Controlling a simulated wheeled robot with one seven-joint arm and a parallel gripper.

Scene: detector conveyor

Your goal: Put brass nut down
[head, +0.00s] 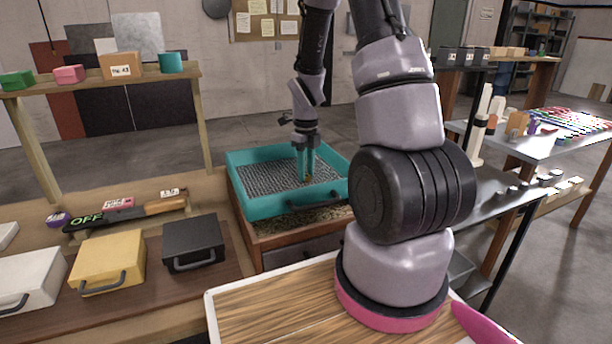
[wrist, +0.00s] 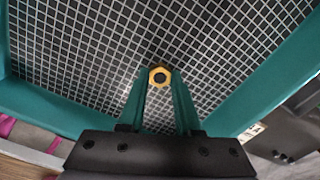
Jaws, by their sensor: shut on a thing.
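The brass nut (wrist: 160,76) is a small yellow hexagonal ring, seen in the wrist view between the tips of my gripper. My gripper (wrist: 163,85) has teal fingers and is shut on the nut. In the head view my gripper (head: 306,178) points down inside a teal tray (head: 262,206) with a grey mesh floor. The nut is too small to make out clearly in the head view. I cannot tell whether it touches the mesh.
The tray has raised teal walls and stands on a wooden cabinet (head: 290,243). A black case (head: 193,243) and a yellow case (head: 107,262) lie on the bench at left. A metal table (head: 560,140) with small items stands at right. The mesh around my fingers is clear.

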